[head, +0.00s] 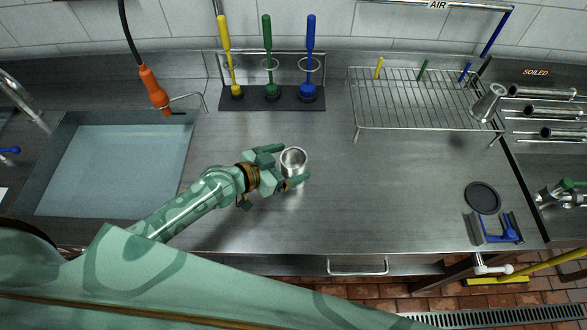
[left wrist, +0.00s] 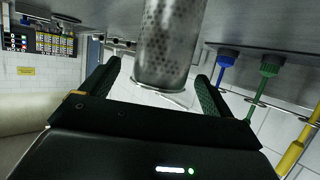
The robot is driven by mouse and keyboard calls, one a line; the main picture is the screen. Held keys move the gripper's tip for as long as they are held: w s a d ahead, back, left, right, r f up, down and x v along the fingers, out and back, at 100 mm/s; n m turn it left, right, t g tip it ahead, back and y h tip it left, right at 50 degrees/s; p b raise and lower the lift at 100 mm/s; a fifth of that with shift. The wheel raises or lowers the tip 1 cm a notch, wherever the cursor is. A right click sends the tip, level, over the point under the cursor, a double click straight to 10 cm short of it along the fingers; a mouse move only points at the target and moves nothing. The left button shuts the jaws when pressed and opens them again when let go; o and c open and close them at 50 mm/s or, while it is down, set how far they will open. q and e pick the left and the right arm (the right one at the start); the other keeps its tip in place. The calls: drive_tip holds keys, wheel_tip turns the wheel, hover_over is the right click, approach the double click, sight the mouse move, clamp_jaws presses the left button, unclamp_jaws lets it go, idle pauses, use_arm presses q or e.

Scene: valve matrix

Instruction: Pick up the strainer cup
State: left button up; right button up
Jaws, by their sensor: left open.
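The strainer cup (head: 294,157) is a shiny metal cup standing on the steel counter (head: 340,215), near its middle. In the left wrist view, the strainer cup (left wrist: 168,50) shows a perforated wall and a rim and appears upside down. My left gripper (head: 296,163) is open, with one finger on either side of the cup. In the left wrist view, the cup lies between the two dark fingers of the left gripper (left wrist: 160,82), with gaps visible beside it. Whether a finger touches it is unclear. My right gripper is not in view.
A water-filled sink (head: 115,170) is at the left. A brush stand (head: 245,103) with yellow, green and blue brushes stands behind the cup. A wire rack (head: 400,100) is at the back right, with a metal cylinder (head: 488,103) at its edge. A black disc (head: 482,197) lies at the right.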

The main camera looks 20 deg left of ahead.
sight(303, 155)
use_arm(q)
drive_tip(key=x, duration=0.4)
drive_tip(key=shift+w+r, duration=0.1)
drive_tip(key=shift+r, duration=0.15)
drive_tip(key=shift+c, duration=0.6)
drive_tip(key=c, duration=1)
drive_tip(key=shift+c, duration=0.2)
drive_tip(key=shift+r, duration=0.2)
